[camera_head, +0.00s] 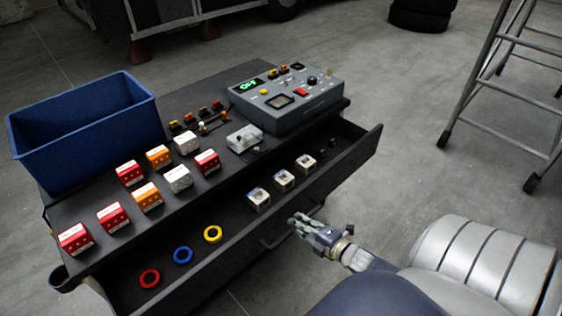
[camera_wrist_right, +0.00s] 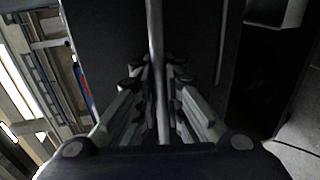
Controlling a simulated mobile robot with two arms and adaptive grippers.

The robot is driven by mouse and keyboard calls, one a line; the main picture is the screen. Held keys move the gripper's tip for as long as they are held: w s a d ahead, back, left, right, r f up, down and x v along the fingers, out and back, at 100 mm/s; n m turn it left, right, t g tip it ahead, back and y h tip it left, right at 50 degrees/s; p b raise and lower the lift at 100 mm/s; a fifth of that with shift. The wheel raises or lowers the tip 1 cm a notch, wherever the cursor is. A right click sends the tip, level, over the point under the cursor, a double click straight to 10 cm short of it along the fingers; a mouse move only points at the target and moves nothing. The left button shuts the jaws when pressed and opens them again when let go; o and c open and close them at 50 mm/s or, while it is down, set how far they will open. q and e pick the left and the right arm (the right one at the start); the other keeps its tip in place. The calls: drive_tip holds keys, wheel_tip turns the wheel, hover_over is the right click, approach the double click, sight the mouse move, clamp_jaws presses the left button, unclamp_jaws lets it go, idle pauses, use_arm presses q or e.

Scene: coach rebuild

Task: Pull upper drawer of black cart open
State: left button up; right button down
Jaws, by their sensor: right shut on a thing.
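The black cart (camera_head: 95,195) stands in the middle left of the head view. Its upper drawer (camera_head: 225,225) is pulled out, and its inside shows. A bar handle (camera_head: 273,241) runs along the drawer front. My right gripper (camera_head: 296,222) is at the drawer front, by the right part of the handle. In the right wrist view, the handle bar (camera_wrist_right: 156,60) runs between the two fingers of my right gripper (camera_wrist_right: 158,95), which is shut on it. My left gripper is in neither view.
The drawer holds coloured rings (camera_head: 182,255) and several small blocks (camera_head: 283,180). On the cart top are a blue bin (camera_head: 85,130), a control box (camera_head: 290,108) and several red, orange and white blocks (camera_head: 147,197). A ladder (camera_head: 490,80) stands at the right; floor between is clear.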

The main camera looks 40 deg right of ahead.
drive_tip(key=f+p+v, duration=0.2)
drive_tip(key=f+v, duration=0.1)
drive_tip(key=v, duration=1.1)
drive_tip(key=shift+s, duration=0.55)
drive_tip(key=shift+r, duration=0.15)
drive_tip(key=c, duration=1.7)
unclamp_jaws()
drive_tip(key=a+v, duration=0.1)
drive_tip(key=v, duration=1.1)
drive_tip(key=shift+d, duration=0.4)
